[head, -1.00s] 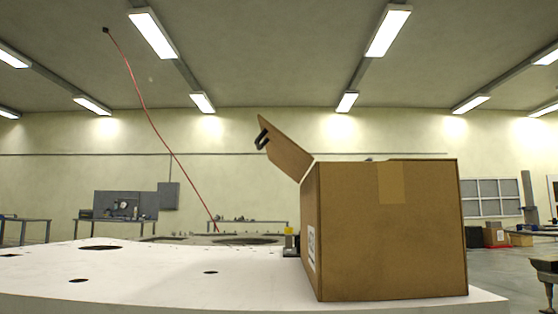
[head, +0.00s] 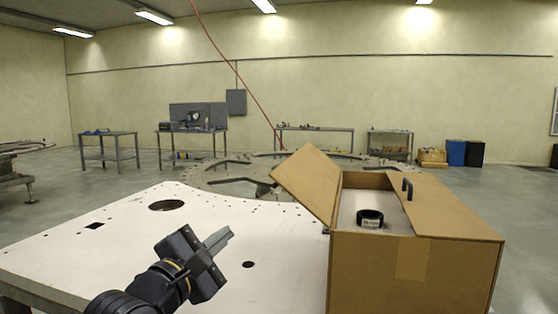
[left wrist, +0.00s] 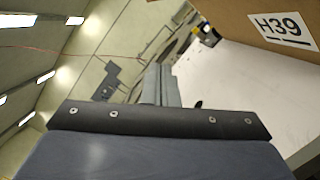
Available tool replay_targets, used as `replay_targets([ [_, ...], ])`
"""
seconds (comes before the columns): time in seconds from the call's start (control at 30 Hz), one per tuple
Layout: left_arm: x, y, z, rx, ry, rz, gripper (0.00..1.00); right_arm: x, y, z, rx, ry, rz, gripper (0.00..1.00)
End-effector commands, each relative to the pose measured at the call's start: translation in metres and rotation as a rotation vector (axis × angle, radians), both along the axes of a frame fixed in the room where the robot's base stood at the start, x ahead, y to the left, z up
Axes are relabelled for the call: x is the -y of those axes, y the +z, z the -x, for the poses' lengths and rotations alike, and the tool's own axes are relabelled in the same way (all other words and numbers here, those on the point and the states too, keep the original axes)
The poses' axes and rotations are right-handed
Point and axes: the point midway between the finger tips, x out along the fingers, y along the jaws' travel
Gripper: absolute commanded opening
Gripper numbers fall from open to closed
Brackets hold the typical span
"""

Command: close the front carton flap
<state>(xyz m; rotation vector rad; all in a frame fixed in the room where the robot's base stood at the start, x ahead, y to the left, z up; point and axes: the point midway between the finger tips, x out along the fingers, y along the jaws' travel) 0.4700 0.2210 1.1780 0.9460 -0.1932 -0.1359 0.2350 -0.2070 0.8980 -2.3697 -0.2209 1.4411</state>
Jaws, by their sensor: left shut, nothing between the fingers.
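The brown carton (head: 375,275) stands on the white plate at the right in the head view. Its left flap (head: 306,185) stands open, slanting up and out to the left. Its right flap (head: 450,212) lies about level over the right part of the top, with a black handle (head: 407,187) near its inner edge. A black ring with a label (head: 369,218) shows inside the opening. My left gripper (head: 228,238) is shut and empty, left of the carton and apart from it. Its fingers (left wrist: 166,85) show in the left wrist view, near the carton's H39-labelled side (left wrist: 275,22). My right gripper is not in view.
The white plate (head: 125,235) has several holes and is clear left of the carton. A large round metal ring (head: 225,178) lies behind it. A red cable (head: 240,80) hangs down behind the plate. Benches stand far back along the wall.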

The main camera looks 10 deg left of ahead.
Motion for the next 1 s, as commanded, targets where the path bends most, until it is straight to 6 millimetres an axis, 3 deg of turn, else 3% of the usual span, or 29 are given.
replay_targets([
  [0.07,0.003,0.018,-0.003,0.017,-0.012,0.049,0.00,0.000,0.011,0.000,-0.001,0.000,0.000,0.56],
  [0.27,0.006,0.022,-0.019,0.023,-0.015,0.072,0.00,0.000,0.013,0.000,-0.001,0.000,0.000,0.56],
  [0.67,0.023,0.035,-0.100,0.022,-0.016,0.072,0.00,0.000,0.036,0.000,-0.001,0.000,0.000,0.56],
  [0.8,0.039,0.051,-0.100,0.026,-0.019,0.073,0.00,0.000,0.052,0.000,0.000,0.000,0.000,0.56],
  [1.0,0.052,0.059,-0.100,0.024,-0.017,0.071,0.00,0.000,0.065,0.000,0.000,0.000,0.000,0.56],
])
